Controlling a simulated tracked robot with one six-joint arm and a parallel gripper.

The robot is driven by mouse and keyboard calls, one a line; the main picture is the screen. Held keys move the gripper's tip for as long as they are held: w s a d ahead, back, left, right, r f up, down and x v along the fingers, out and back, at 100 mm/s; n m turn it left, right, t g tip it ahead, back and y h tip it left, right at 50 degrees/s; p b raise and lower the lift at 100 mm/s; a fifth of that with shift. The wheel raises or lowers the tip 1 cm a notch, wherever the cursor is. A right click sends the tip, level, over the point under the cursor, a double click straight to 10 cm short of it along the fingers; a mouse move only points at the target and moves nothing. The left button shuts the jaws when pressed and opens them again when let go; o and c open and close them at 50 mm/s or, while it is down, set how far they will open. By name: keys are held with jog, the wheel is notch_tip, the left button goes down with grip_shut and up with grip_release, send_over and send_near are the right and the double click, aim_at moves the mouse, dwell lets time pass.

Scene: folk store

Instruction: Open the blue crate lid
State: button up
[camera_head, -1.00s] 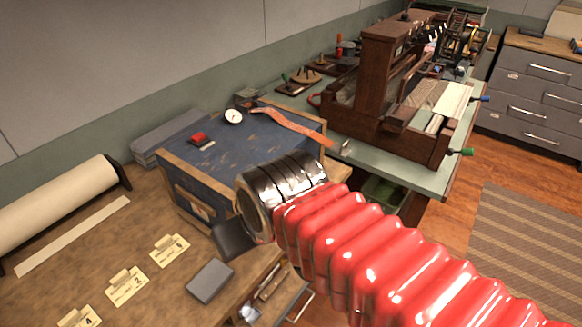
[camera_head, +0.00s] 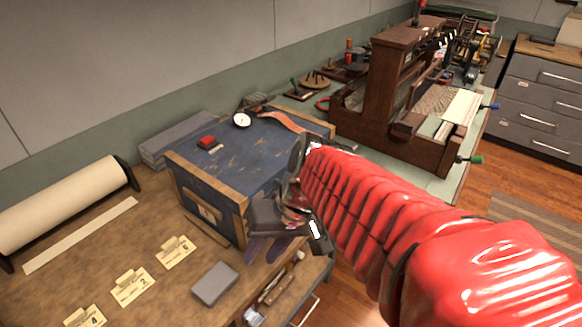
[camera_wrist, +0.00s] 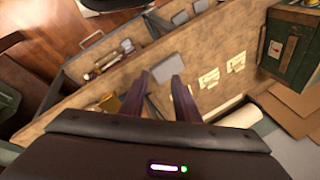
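The blue wooden crate (camera_head: 205,205) with tan edges stands on the bench in the head view. Its worn blue lid (camera_head: 255,145) lies flat and closed on top. My gripper (camera_head: 265,262) is in front of the crate's near right corner, below lid height, and its body covers part of that side. Its two purple fingers point down and toward the camera, apart and empty. The fingers also show in the wrist view (camera_wrist: 160,80), with a gap between them over the bench. I cannot make out the blue crate in the wrist view.
On the lid are a red-topped item (camera_head: 207,142), a round white dial (camera_head: 242,120) and an orange strap (camera_head: 285,122). A grey block (camera_head: 215,284) and numbered cards (camera_head: 132,286) lie on the bench. An open drawer (camera_head: 285,290) juts out below. A loom (camera_head: 400,90) stands behind.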

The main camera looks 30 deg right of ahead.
jog(key=w+d+m+t, duration=0.1)
jog(key=d+m+t, duration=0.2)
jog(key=d, duration=0.6)
jog(key=w+d+m+t+y, duration=0.1)
jog(key=d+m+t, duration=0.3)
jog(key=d, duration=0.5)
jog(key=w+d+m+t, duration=0.3)
jog(key=d+m+t, duration=0.1)
jog(key=d, duration=0.5)
jog(key=shift+w+f+t+y, duration=0.2)
jog(key=shift+f+t+y, duration=0.1)
jog(key=shift+f+t, duration=0.2)
jog(key=shift+a, duration=0.1)
jog(key=shift+x, duration=6.9)
jog(key=shift+c, duration=0.2)
grip_shut()
